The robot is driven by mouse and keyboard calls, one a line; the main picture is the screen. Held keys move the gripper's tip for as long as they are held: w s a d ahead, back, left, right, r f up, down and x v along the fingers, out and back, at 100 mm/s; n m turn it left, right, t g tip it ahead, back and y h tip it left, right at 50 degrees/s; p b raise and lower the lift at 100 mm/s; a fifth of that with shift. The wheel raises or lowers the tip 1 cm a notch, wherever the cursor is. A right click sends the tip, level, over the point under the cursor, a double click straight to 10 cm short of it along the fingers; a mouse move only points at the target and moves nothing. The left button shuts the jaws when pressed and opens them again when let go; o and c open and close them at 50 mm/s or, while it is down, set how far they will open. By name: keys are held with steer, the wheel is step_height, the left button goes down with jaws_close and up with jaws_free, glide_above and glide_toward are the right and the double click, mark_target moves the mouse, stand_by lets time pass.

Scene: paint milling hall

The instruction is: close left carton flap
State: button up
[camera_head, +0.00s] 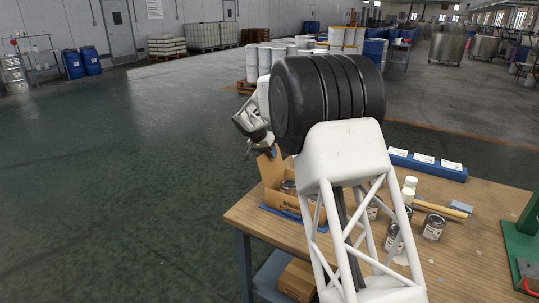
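An open cardboard carton (273,198) stands on the left end of the wooden table, with dark print on its near side and at least one can (288,187) inside. One carton flap (268,166) stands raised at its far left; the right part of the carton is hidden behind my arm. My gripper (259,150) is above and just behind the raised flap, pointing down. It is small and partly hidden, so I cannot tell whether it touches the flap or how its fingers stand.
A blue tray (428,166) is at the back, a green stand (521,245) at the right. The floor left of the table is clear.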

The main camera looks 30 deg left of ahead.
steer(key=shift+f, duration=0.1)
steer(key=shift+c, duration=0.3)
jaws_close()
